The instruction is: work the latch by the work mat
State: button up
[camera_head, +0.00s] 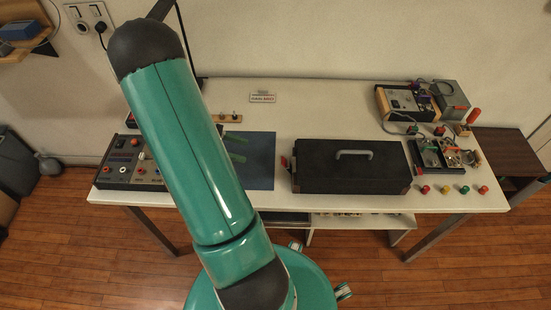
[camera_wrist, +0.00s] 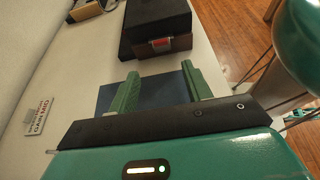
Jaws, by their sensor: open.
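A black case (camera_head: 352,178) with a grey handle stands closed on the white bench, just right of the blue work mat (camera_head: 262,165). A small red latch (camera_head: 284,161) is on the case's left end, seen edge-on. In the wrist view the red latch (camera_wrist: 162,43) sits on a brown strip on the near end of the case (camera_wrist: 160,15). My gripper (camera_wrist: 160,69) is open and empty, its green fingers pointing at that end, short of the latch. In the head view my gripper (camera_head: 243,149) is over the mat, partly hidden by my arm.
A control box (camera_head: 135,160) with knobs stands at the bench's left. Electronics boxes (camera_head: 405,103), a parts tray (camera_head: 430,153) and several coloured knobs (camera_head: 444,190) lie right of the case. A small sign (camera_head: 262,97) stands behind the mat. Bench behind the case is clear.

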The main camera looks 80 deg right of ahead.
aim_at(288, 165)
jog(key=x, duration=1.2)
jog(key=shift+s, duration=0.1)
jog(key=c, duration=1)
